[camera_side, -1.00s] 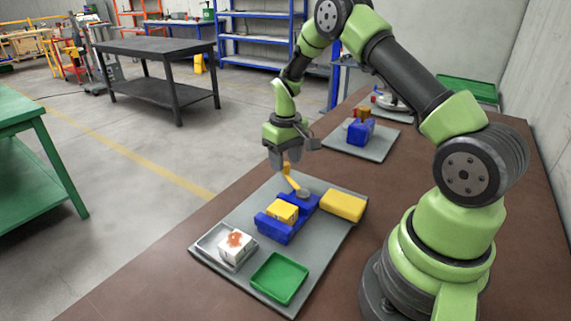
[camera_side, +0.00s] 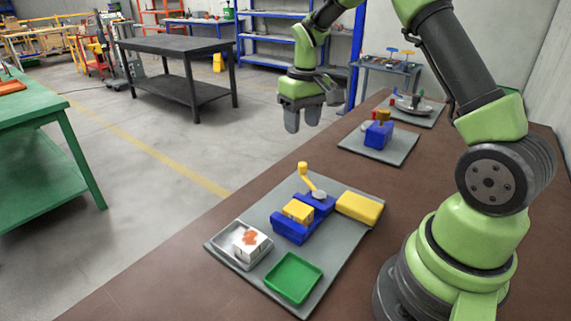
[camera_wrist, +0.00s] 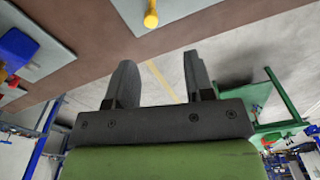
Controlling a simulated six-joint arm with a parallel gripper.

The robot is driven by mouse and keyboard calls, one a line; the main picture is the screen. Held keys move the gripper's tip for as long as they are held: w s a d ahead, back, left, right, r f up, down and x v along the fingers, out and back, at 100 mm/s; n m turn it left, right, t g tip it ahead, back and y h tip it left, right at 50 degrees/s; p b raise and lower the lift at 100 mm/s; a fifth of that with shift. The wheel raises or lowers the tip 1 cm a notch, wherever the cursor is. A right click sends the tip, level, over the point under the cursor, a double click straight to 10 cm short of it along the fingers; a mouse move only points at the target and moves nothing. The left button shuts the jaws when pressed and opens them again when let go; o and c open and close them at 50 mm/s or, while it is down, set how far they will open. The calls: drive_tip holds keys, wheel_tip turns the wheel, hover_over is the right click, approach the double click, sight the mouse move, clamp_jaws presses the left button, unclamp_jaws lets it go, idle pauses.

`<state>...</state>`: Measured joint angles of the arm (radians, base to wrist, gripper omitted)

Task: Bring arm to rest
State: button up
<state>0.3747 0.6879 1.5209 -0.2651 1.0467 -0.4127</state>
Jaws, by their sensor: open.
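My gripper (camera_side: 302,118) is raised well above the bench in the side view, with its fingers apart and nothing between them. It also shows in the wrist view (camera_wrist: 160,82), where the gap between the fingers is empty. Below it on the grey board (camera_side: 345,245) stands a blue screw jack (camera_side: 290,230) with a yellow block (camera_side: 299,211) seated in it. The jack's yellow crank handle (camera_side: 306,178) stands up at its far end, apart from my gripper. The handle's knob (camera_wrist: 151,19) shows at the top of the wrist view.
The board also bears a yellow block (camera_side: 360,207), a green tray (camera_side: 293,278) and a metal tray (camera_side: 222,244) holding a white block with an orange mark (camera_side: 249,241). Farther back are another board with a blue device (camera_side: 379,135) and a round fixture (camera_side: 412,105). Space around my gripper is clear.

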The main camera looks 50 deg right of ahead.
drive_tip(key=s+a+r+t, duration=0.5)
drive_tip(key=s+a+r, duration=0.65)
drive_tip(key=r, duration=0.25)
drive_tip(key=s+a+m+t+y, duration=0.1)
drive_tip(key=s+a, duration=0.3)
drive_tip(key=s, duration=0.4)
drive_tip(key=shift+s+a+r+t+y, duration=0.15)
drive_tip(key=shift+a+r+t+y, duration=0.1)
drive_tip(key=shift+t+y, duration=0.2)
